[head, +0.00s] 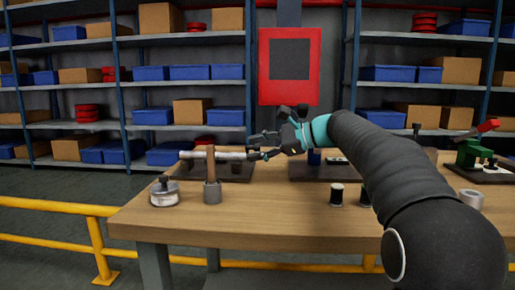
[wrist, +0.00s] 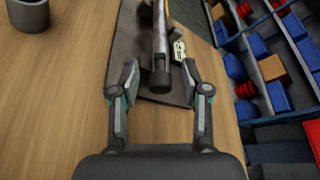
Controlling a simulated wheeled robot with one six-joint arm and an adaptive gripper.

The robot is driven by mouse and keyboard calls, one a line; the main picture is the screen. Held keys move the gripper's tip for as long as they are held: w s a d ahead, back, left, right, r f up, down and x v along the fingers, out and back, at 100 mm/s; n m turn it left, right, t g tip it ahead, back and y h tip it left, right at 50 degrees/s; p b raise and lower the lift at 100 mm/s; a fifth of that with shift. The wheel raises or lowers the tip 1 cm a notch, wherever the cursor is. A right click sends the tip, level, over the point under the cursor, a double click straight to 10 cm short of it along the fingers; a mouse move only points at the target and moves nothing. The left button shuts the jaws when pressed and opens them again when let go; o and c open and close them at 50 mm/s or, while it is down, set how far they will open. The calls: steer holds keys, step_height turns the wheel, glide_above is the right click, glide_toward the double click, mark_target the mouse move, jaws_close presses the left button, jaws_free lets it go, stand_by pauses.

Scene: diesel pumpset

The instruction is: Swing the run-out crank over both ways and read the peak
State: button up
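A pale horizontal bar (head: 232,156) rests above a dark plate (head: 236,176) on the left half of the bench. In the wrist view the bar, which I take to be the crank's shaft, points its dark round end (wrist: 161,82) at me. My gripper (head: 268,149) is at the bar's right end. In the wrist view its two fingers (wrist: 160,72) are open, one each side of the dark end, with gaps visible. A thin rod runs beside the bar on its right. A small white marked piece (wrist: 180,50) is partly hidden behind it; I cannot read it.
On the wooden bench (head: 270,226), a wooden handle stands in a grey cup (head: 212,193) before the bar. A small round pot (head: 164,194), two dark cylinders (head: 336,195) and a green device (head: 470,152) stand nearby. Yellow rails (head: 60,205) and shelves surround it.

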jaws_close()
steer(key=shift+f+b, duration=0.1)
steer(key=shift+b, duration=0.2)
steer(key=n+b, duration=0.1)
steer(key=f+t+b, duration=0.1)
steer(key=b, duration=0.1)
steer(key=shift+s+n+b, duration=0.3)
steer(key=shift+s+n, duration=0.05)
steer(key=shift+n, duration=0.05)
steer(key=n+b, duration=0.1)
steer(key=b, duration=0.1)
steer(key=t+b, duration=0.1)
steer(key=shift+s+f+n+y+b, duration=0.25)
steer(key=shift+f+n+y+b, duration=0.1)
steer(key=shift+n+y, duration=0.05)
steer(key=shift+s+n+b, duration=0.1)
steer(key=shift+n+b, duration=0.2)
steer(key=shift+b, duration=0.3)
